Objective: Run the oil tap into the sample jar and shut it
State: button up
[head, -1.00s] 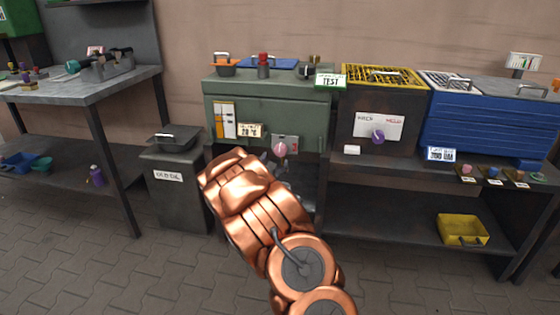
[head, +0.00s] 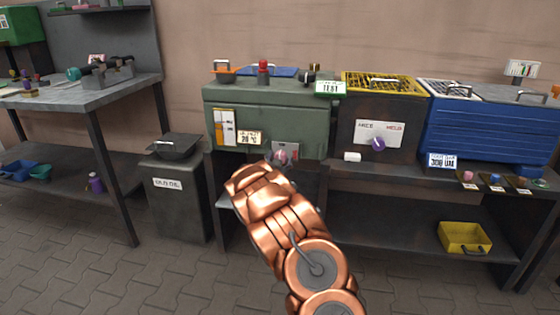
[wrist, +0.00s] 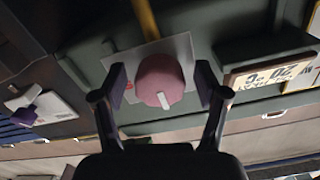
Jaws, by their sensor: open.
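The tap's pink knob (head: 281,156) sits on a grey plate (head: 293,150) low on the front of the green unit (head: 270,128). In the wrist view the knob (wrist: 162,82) has a pale mark on its face. My gripper (wrist: 161,84) is open, with one finger on each side of the knob; I cannot tell whether either finger touches it. In the head view my copper arm hides the fingers and the space below the tap. I cannot make out a sample jar or any running oil.
An old-oil bin (head: 178,200) with a dark tray on top stands left of the unit. A purple knob (head: 378,144) is on the dark unit at right. A yellow tray (head: 464,237) lies on the lower shelf. The paved floor in front is clear.

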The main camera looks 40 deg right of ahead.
jog(key=shift+w+d, duration=0.15)
jog(key=shift+d, duration=0.05)
jog(key=c, duration=1.2)
